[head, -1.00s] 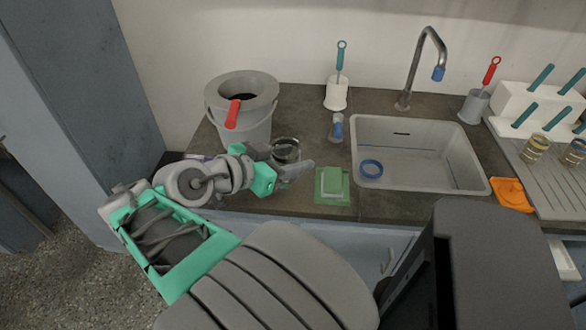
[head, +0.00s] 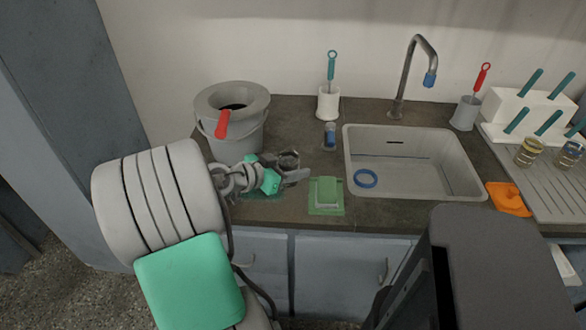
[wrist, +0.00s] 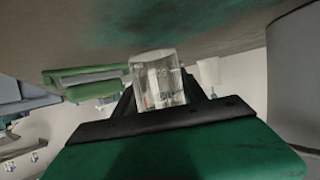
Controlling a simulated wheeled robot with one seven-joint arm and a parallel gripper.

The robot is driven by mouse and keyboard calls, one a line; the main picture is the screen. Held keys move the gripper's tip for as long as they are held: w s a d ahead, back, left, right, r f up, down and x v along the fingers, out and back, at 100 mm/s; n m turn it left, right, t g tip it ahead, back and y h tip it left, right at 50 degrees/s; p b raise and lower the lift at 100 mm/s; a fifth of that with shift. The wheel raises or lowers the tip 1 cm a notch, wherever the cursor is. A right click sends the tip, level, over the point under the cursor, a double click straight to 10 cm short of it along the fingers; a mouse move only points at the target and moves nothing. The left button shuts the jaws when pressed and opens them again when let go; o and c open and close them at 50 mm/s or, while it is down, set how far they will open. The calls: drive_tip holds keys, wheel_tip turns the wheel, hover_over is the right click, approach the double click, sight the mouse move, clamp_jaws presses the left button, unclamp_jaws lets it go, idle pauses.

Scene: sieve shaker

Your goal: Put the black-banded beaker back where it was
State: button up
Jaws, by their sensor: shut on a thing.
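A clear glass beaker (head: 288,159) with a dark upper edge is between the fingers of my gripper (head: 290,174), at the counter's left part in front of the bucket. In the wrist view the beaker (wrist: 158,80) stands between the dark fingers, close to the counter surface, and the picture is upside down. I cannot tell whether its base touches the counter. My gripper is shut on it. The fingers and wrist hide part of it, and its band is hard to make out.
A grey bucket (head: 234,136) with a red handle stands behind left. A small blue-topped bottle (head: 330,137) stands behind. Two other beakers (head: 529,153) stand on the drainer (head: 550,190).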

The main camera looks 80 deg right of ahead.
drive_tip(key=shift+f, duration=0.15)
drive_tip(key=shift+f, duration=0.15)
drive_tip(key=o, duration=1.5)
drive_tip(key=shift+o, duration=0.2)
drive_tip(key=shift+r, duration=0.25)
drive_tip(key=v, duration=1.2)
drive_tip(key=shift+w+a+f, duration=0.1)
drive_tip(key=shift+f, duration=0.05)
